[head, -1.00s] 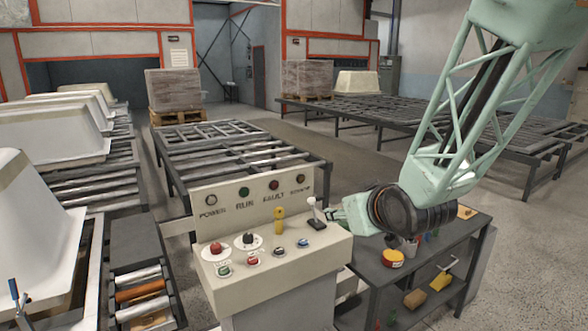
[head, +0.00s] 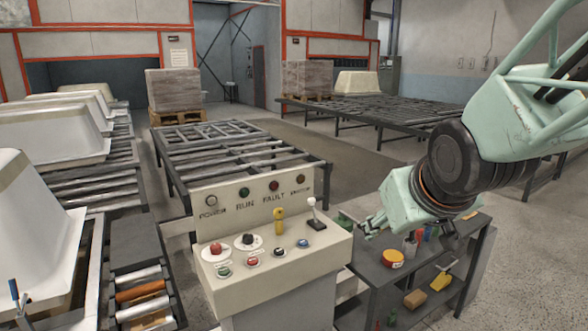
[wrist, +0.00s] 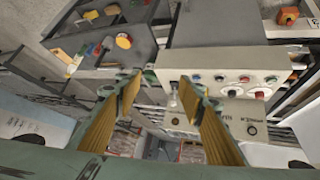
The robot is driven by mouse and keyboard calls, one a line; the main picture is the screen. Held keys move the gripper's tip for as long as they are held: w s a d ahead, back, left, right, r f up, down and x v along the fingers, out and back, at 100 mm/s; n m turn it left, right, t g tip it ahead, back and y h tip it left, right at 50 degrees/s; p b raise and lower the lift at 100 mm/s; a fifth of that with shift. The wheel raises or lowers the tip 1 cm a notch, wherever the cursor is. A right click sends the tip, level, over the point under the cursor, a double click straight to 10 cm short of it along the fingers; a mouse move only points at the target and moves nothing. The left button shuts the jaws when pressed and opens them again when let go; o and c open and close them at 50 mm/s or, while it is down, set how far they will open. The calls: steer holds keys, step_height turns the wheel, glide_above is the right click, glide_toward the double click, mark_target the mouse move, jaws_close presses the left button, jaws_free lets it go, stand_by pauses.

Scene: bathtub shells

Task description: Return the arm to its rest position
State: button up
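My gripper (wrist: 158,82) shows in the wrist view with its two yellow-padded fingers spread apart and nothing between them. In the head view my pale green arm comes in from the upper right and bends at a dark ringed joint. Its end hangs above the dark workbench (head: 372,272), right of the control panel (head: 275,262), apart from the panel's white-topped lever (head: 315,212).
The panel carries several buttons and a yellow key-like switch (head: 279,222). The bench holds a yellow-and-red roll (head: 392,259) and small tools. White tub shells (head: 45,130) stand at left on roller tables. Another roller table (head: 230,155) lies behind the panel. Open floor lies at right.

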steer(key=s+r+m+g, duration=0.2)
steer(key=s+g, duration=0.2)
steer(key=s, duration=2.7)
steer(key=shift+d+r+g, duration=0.3)
steer(key=shift+d+g, duration=0.1)
